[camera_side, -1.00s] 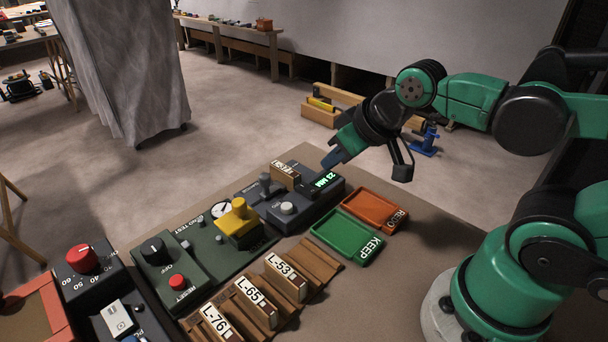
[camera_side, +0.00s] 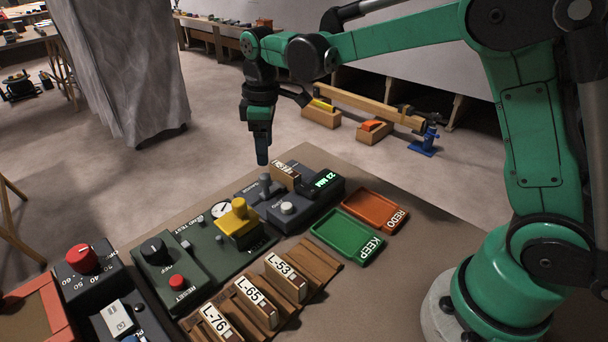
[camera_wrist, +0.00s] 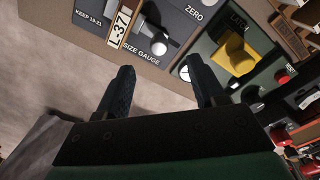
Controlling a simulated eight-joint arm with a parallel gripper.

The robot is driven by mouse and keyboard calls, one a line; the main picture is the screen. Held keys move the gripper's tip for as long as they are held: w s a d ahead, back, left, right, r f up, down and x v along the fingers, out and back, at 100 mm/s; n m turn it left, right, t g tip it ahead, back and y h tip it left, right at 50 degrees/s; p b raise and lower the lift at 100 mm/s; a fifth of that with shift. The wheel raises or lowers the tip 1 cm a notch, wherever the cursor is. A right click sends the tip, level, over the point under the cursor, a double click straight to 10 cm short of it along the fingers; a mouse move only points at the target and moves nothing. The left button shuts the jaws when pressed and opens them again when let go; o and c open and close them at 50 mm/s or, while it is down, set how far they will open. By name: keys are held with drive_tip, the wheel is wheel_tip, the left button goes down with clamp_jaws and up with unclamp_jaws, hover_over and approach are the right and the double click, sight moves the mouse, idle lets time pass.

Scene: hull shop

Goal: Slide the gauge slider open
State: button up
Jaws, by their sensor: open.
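The size gauge (camera_side: 322,199) is a dark grey box with a green display reading "23 MM". Its grey upright slider knob (camera_side: 265,182) stands on the left part; in the wrist view the knob (camera_wrist: 160,45) shows just beyond the fingertips, roughly between them. A block marked L-37 (camera_side: 285,174) sits upright at the gauge, beside the knob; its label (camera_wrist: 119,28) also shows in the wrist view. My gripper (camera_side: 262,162) points down above the slider knob, apart from it. In the wrist view my gripper (camera_wrist: 158,65) is open and empty.
A yellow clamp-like part (camera_side: 238,218) stands on the green test unit, close by the gauge. The green KEEP tray (camera_side: 326,250) and orange REDO tray (camera_side: 355,223) lie to the right. A wooden rack (camera_side: 318,270) holds several labelled blocks in front.

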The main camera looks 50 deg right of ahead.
sight(264, 176)
drive_tip(key=shift+w+a+f+n, duration=0.1)
drive_tip(key=shift+w+f+n, duration=0.25)
drive_tip(key=shift+f, duration=3.05)
clamp_jaws()
